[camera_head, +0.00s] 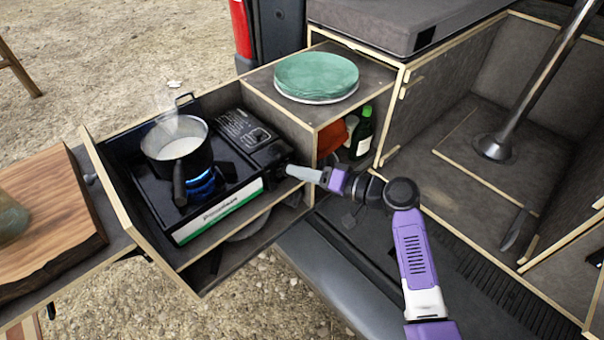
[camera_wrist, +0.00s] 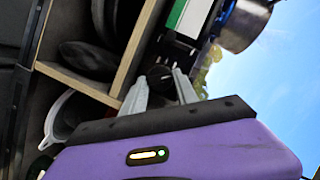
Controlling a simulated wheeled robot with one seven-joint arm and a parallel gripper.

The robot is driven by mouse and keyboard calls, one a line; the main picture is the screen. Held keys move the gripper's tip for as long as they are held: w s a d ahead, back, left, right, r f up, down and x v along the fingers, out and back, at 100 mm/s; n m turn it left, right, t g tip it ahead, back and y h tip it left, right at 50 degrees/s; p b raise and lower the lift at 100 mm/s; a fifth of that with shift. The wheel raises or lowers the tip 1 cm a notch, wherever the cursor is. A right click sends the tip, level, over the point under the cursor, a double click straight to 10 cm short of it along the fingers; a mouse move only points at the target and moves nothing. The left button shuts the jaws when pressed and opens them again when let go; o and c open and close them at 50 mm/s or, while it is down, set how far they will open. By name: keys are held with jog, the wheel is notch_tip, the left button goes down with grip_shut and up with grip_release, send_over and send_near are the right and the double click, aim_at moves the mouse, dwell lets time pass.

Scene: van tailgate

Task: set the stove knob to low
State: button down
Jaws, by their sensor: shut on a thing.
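The camp stove (camera_head: 217,205) sits in the pulled-out drawer, with a blue flame lit under a pot (camera_head: 178,150) of pale, steaming liquid. My gripper (camera_head: 292,172) reaches in from the right to the right end of the stove's front. In the wrist view the two grey fingers of my gripper (camera_wrist: 163,82) close around the dark round stove knob (camera_wrist: 159,76). The fingers hide part of the knob, and I cannot read its setting. In the head view the knob is hidden by the fingertips.
The drawer's wooden front edge (camera_head: 133,226) runs left of the stove. A green plate stack (camera_head: 316,77) stands on the cabinet, above a shelf with a dark green bottle (camera_head: 362,133). A wooden board (camera_head: 45,215) lies at the left.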

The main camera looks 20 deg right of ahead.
jog(key=c, duration=0.9)
grip_release()
jog(key=shift+c, duration=0.2)
jog(key=v, duration=0.7)
jog(key=shift+s+d, duration=0.25)
jog(key=shift+d, duration=0.05)
jog(key=shift+r, duration=0.1)
